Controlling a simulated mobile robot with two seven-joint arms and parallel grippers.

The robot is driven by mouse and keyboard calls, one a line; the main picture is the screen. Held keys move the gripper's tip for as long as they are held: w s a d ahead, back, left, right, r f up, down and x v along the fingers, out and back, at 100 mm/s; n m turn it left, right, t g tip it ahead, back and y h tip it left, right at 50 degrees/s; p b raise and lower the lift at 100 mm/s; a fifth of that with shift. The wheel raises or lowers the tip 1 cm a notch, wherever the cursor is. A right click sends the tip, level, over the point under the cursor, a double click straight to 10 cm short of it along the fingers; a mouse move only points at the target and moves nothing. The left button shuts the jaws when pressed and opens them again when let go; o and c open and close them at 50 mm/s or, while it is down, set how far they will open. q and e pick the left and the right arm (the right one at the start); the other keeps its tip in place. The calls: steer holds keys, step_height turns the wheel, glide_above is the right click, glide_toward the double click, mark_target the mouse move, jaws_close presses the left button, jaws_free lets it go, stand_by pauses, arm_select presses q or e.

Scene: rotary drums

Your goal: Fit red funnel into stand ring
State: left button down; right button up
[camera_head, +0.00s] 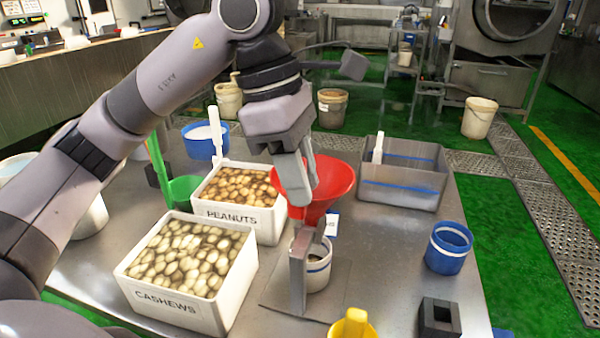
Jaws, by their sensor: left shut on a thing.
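The red funnel (336,177) is a wide cone near the middle of the steel table. My left gripper (308,185) comes down from above and is shut on the funnel's near left wall. The stand (297,270) is a grey metal post on a flat base plate, just below the funnel. Its ring is mostly hidden behind the post and the funnel, so I cannot tell whether the funnel's spout is inside it. A white cup with a dark band (319,270) stands under the funnel, behind the post. My right gripper does not show.
White bins of cashews (170,312) and peanuts (262,222) stand left of the stand. A grey divided bin (400,200) is at the back right. A blue cup (447,248), a black block (439,318) and a yellow scoop (353,325) are on the right and front. Bare table lies between them.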

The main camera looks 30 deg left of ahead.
arm_select(q)
steer(key=shift+f+b, duration=0.8)
steer(key=shift+f, duration=0.2)
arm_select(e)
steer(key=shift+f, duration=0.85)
arm_select(q)
steer(key=c, duration=0.9)
jaws_free()
steer(key=v, duration=0.6)
steer(key=shift+p, duration=0.4)
steer(key=shift+a+r, duration=0.15)
steer(key=shift+r, duration=0.45)
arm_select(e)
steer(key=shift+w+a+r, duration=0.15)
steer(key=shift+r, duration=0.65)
arm_select(q)
steer(key=shift+s, duration=0.1)
